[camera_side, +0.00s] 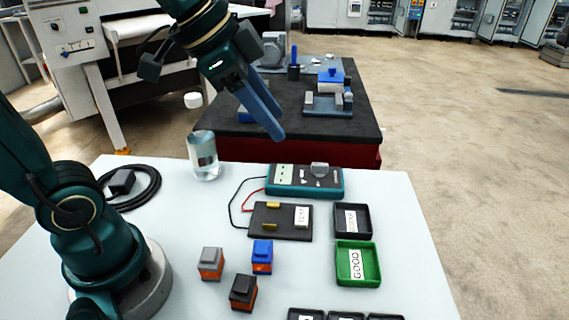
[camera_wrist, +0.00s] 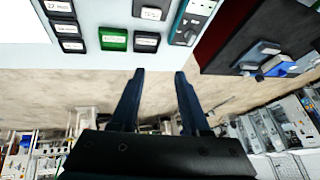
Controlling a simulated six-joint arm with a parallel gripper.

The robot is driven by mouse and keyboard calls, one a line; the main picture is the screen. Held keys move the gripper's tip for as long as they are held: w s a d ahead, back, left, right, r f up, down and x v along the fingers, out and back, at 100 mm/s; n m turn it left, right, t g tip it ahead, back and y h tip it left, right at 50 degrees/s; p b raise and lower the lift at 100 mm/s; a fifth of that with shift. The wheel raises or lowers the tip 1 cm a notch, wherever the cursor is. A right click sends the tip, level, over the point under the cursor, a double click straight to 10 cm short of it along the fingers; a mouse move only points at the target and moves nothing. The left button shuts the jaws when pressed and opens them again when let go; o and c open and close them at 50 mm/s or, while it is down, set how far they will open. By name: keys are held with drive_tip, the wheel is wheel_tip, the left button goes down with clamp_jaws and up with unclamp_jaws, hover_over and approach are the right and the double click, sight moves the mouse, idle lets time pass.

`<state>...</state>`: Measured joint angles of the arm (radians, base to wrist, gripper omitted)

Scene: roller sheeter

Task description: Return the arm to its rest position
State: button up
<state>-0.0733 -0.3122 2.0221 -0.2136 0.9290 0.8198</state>
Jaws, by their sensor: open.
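My gripper (camera_side: 277,127) is raised in the air above the back edge of the white table (camera_side: 130,192), in front of the dark bench. In the side view its two blue fingers point down and to the right. In the wrist view the gripper (camera_wrist: 160,75) shows two dark fingers well apart with nothing between them. The arm is stretched out from its base at the left of the table. The gripper touches nothing that I can see.
Relay-like blocks in grey (camera_side: 211,263), blue (camera_side: 262,257) and black (camera_side: 243,292) stand on the table. A glass jar (camera_side: 203,156), a teal meter (camera_side: 290,190), a test plate (camera_side: 265,228), a green GOOD tray (camera_side: 357,276) and a black tray (camera_side: 352,221) are nearby. The dark bench (camera_side: 240,142) stands behind.

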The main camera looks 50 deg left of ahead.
drive_tip(key=s+a+f+n+y, duration=0.1)
drive_tip(key=s+f+n, duration=0.5)
drive_tip(key=s, duration=0.4)
drive_tip(key=shift+a+n+y, duration=0.3)
drive_tip(key=shift+a+n, duration=0.05)
drive_tip(key=shift+n, duration=0.45)
